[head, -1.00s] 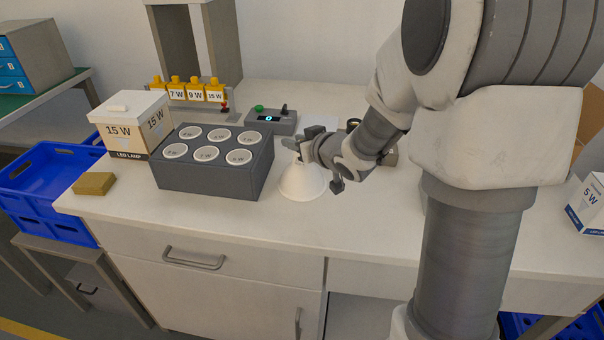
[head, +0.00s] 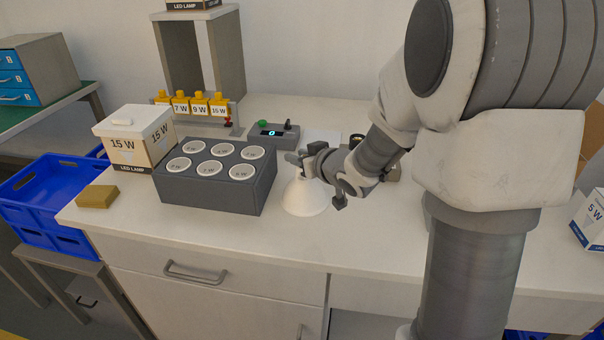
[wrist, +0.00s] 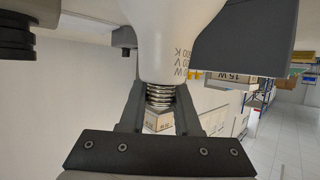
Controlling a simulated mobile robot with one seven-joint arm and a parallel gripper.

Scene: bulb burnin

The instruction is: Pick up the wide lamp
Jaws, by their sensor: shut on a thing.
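The wide lamp (head: 304,197) is a white, cone-shaped bulb with its broad end down, at the front of the counter just right of the grey block. My gripper (head: 304,165) is shut on its upper, narrow end. In the wrist view the lamp (wrist: 175,40) has dark print on its white neck, and its metal screw base (wrist: 160,95) lies between the two fingers of my gripper (wrist: 160,108). Whether the lamp's lower rim touches the counter, I cannot tell.
The grey block (head: 210,195) with several round white-topped lamps stands close left. Behind are a small control box (head: 273,133) and a rack of yellow holders (head: 195,105). A 15 W carton (head: 130,150) and a tan sponge-like block (head: 97,196) are further left. The front counter is clear.

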